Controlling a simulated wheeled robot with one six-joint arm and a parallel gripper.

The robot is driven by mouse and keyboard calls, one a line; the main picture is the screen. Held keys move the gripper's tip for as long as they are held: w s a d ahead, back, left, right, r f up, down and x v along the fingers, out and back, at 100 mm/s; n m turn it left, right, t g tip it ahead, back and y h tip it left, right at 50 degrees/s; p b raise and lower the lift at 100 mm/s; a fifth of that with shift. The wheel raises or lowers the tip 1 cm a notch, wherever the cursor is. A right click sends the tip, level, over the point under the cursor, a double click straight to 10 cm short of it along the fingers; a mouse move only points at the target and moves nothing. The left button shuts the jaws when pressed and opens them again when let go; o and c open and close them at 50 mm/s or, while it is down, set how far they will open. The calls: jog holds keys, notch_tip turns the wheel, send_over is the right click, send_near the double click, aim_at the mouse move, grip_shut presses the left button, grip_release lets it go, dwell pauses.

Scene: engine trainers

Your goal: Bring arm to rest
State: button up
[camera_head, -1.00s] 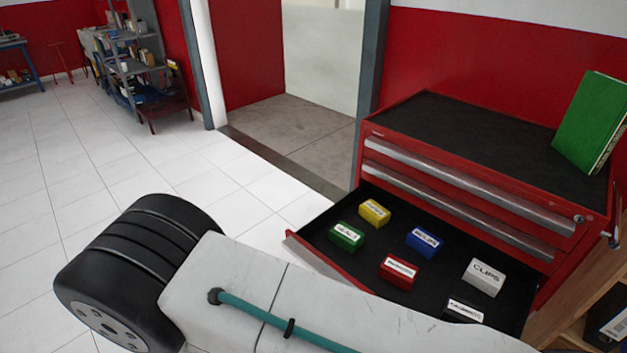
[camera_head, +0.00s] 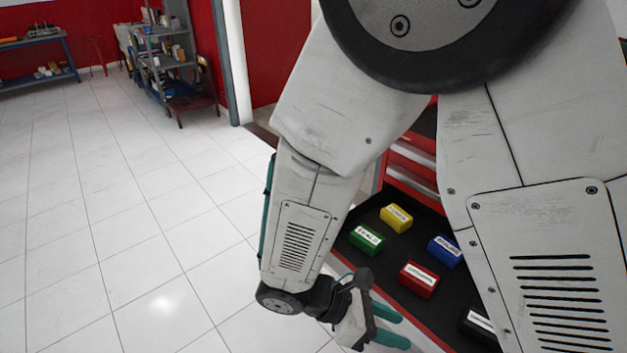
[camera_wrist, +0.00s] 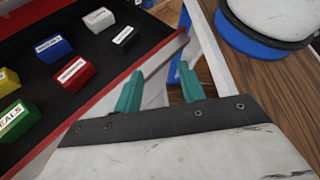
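My gripper (camera_head: 388,324) hangs low in the head view, just outside the front edge of the open drawer. Its two teal fingers also show in the wrist view (camera_wrist: 164,90), spread apart with nothing between them. The gripper is open and empty. My arm is folded and fills much of the right of the head view, hiding most of the tool cabinet.
The red cabinet's open drawer (camera_head: 375,257) holds a green box (camera_head: 367,240), yellow box (camera_head: 396,218), blue box (camera_head: 444,251), red box (camera_head: 418,280) and others. Grey shelving (camera_head: 165,55) stands at the back. White tiled floor at left is clear.

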jog(key=s+d+r+m+t+y, duration=0.1)
jog(key=d+r+m+y, duration=0.5)
jog(key=r+m, duration=0.3)
jog(key=s+d+r+m+t+y, duration=0.2)
jog(key=d+r+m+y, duration=0.4)
jog(key=r+m, duration=0.4)
notch_tip(320, 180, up, 4)
jog(key=shift+s+d+f, duration=0.2)
jog(key=shift+d+f, duration=0.05)
jog(key=shift+d, duration=0.3)
dwell(5.3)
